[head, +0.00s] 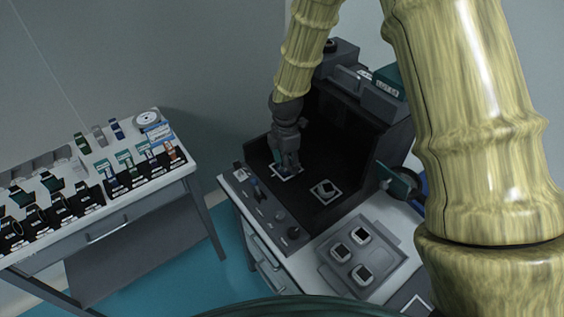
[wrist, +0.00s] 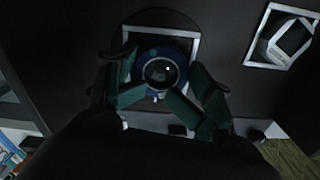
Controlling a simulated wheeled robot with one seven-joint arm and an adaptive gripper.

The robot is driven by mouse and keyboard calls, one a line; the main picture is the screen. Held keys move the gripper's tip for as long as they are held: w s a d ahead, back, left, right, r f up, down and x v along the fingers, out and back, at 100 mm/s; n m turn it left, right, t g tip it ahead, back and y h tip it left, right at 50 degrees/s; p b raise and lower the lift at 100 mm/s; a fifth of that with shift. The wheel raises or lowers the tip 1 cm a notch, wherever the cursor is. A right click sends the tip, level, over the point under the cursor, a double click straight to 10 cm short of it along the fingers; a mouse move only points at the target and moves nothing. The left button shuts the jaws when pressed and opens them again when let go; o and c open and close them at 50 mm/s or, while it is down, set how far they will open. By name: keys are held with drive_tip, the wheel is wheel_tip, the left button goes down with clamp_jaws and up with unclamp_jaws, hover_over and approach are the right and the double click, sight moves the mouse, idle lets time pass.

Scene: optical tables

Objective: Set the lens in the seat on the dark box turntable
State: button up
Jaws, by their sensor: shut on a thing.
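My gripper (head: 286,168) reaches down inside the open dark box (head: 262,150) on the white-topped bench. In the wrist view its green fingers (wrist: 163,97) are closed on the lens (wrist: 165,73), a round dark glass in a blue ring. The lens is over a white square outline (wrist: 193,33) on the dark floor of the box; that outline also shows around the fingertips in the head view (head: 298,176). A seat under the lens is hidden. I cannot tell whether the lens touches the surface below. In the head view the fingers largely hide the lens.
A second white-outlined square (head: 325,191) holding a dark piece lies to the right in the box. A grey tray (head: 341,273) with several square pieces is in front. Knobs (head: 280,216) line the bench edge. A side table (head: 130,194) at left carries many small parts.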

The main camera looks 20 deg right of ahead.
drive_tip(key=o, duration=1.3)
drive_tip(key=shift+f, duration=0.15)
drive_tip(key=shift+r+b, duration=1.2)
drive_tip(key=shift+r, duration=4.95)
